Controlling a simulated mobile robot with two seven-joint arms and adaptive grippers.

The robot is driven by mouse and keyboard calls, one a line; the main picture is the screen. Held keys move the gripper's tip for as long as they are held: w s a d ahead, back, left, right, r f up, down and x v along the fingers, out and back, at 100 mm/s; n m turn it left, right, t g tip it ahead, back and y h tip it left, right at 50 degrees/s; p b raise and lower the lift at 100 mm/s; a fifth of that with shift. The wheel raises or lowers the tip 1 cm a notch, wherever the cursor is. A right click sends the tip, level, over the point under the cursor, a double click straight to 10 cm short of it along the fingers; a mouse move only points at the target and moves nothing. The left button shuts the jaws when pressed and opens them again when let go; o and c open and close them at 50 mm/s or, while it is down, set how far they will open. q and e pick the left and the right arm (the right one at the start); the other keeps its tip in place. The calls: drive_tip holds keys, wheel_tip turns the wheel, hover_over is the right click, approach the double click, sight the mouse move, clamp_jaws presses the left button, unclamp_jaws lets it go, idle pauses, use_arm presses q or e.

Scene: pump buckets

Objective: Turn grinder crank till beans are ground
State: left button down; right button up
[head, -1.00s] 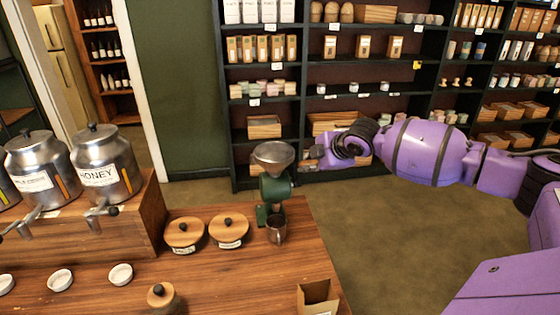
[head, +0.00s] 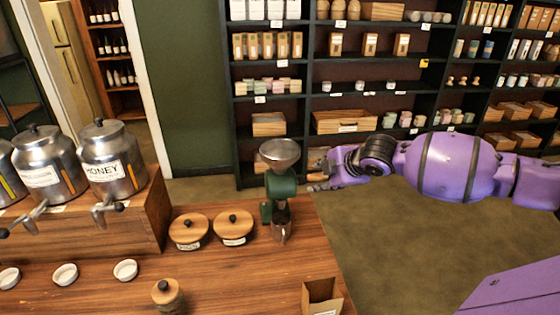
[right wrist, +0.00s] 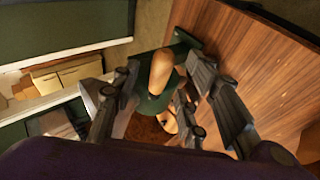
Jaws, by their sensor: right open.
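The grinder (head: 281,187) has a green body and a metal hopper (head: 279,151); it stands at the table's far right corner. A metal cup (head: 281,232) stands just in front of its base. My right gripper (head: 320,181) is beside the grinder's right side in the head view. In the right wrist view, its fingers (right wrist: 150,103) are open and spread. A rounded wooden crank knob (right wrist: 162,68) shows between and beyond them, in front of the green body; I cannot tell whether they touch it. My left gripper is out of view.
Wooden lids (head: 233,226) lie left of the grinder. Metal honey dispensers (head: 111,170) stand on a wooden riser at left, with small white dishes (head: 65,274) in front. An open box (head: 321,298) is near the table's right edge. Stocked shelves (head: 352,102) stand behind.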

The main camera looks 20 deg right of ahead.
drive_tip(key=v, duration=0.6)
idle(0.6)
